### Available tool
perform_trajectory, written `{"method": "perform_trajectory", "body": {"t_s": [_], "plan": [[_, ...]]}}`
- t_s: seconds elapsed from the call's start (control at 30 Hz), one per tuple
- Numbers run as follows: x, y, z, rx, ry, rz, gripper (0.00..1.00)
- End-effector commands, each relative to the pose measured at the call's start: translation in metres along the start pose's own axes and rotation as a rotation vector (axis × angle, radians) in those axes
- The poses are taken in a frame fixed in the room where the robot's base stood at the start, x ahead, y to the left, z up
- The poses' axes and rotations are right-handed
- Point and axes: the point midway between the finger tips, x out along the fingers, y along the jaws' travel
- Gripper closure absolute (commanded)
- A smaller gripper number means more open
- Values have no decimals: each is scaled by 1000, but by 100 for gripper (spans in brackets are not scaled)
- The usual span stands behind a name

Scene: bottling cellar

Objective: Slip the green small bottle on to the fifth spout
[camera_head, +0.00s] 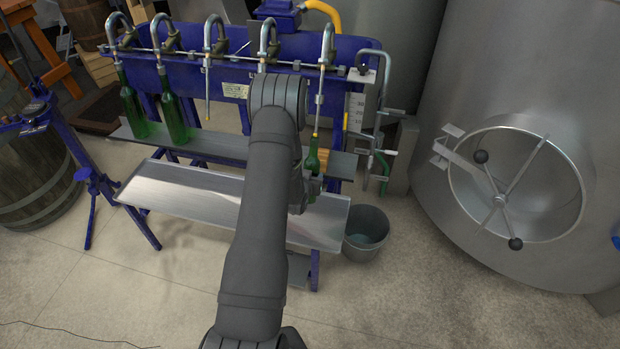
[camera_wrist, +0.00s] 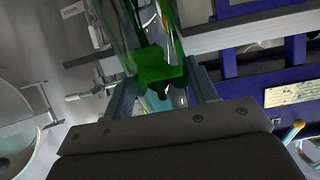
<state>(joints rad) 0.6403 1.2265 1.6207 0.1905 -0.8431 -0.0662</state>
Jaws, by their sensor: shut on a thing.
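The green small bottle (camera_head: 313,161) is upright in my gripper (camera_head: 308,187), below the fifth spout (camera_head: 319,100), the rightmost of the row. The bottle's mouth is at the spout's yellow lower end; I cannot tell whether the spout is inside the neck. In the wrist view the green bottle (camera_wrist: 158,64) is between the two fingers of my gripper (camera_wrist: 163,92), its far part cut off by the top edge. My arm hides part of the gripper in the head view.
Two other green bottles (camera_head: 134,108) (camera_head: 174,112) stand under the leftmost spouts on the grey shelf (camera_head: 215,146). A sloping metal tray (camera_head: 190,190) lies in front. A bucket (camera_head: 367,226) stands at the right, and a steel tank (camera_head: 440,90) beyond it.

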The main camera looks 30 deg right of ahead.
Motion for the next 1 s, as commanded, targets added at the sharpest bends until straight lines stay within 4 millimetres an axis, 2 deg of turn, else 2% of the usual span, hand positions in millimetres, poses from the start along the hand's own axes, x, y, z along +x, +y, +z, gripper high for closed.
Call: {"method": "perform_trajectory", "body": {"t_s": [1.0], "plan": [[0, 0, -58, 1, 3, 0, 79]]}}
